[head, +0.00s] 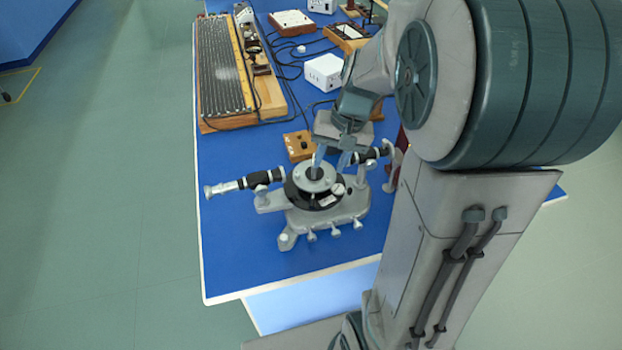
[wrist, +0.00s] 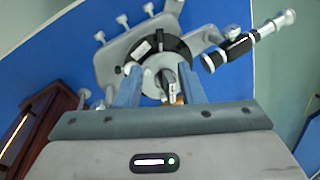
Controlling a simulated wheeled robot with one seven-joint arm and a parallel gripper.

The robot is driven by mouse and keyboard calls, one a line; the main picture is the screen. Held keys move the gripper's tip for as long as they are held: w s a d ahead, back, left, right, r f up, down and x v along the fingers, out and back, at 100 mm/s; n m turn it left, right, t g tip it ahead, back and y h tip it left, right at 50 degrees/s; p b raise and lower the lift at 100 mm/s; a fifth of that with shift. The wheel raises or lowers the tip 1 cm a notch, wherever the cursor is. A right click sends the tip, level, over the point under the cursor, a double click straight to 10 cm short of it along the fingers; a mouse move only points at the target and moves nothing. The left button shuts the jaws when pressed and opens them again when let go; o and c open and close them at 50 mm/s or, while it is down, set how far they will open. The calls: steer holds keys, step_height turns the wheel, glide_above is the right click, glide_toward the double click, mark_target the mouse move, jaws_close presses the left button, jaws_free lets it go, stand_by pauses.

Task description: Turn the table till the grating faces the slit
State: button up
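The spectrometer (head: 322,208) stands near the front end of the blue bench. Its round grey table (head: 316,179) sits at the middle on a black disc; the table also shows in the wrist view (wrist: 152,62). A small dark upright piece (wrist: 169,82), perhaps the grating in its holder, stands on the table. My gripper (head: 331,158) points down over the table. In the wrist view its two fingers (wrist: 160,90) are apart, on either side of the dark piece, with a visible gap at the left. I cannot tell which way the grating faces, and the slit is not clear.
One black-and-silver tube (head: 245,183) reaches left from the spectrometer; another (head: 374,153) lies right, partly behind my arm. A small wooden box (head: 299,146) is close behind. A long ribbed wooden apparatus (head: 222,75), cables and a white box (head: 324,72) lie farther back.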

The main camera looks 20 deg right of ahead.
mark_target(313, 202)
steer(key=x, duration=1.3)
steer(key=shift+f, duration=0.35)
jaws_close()
steer(key=shift+a, duration=0.1)
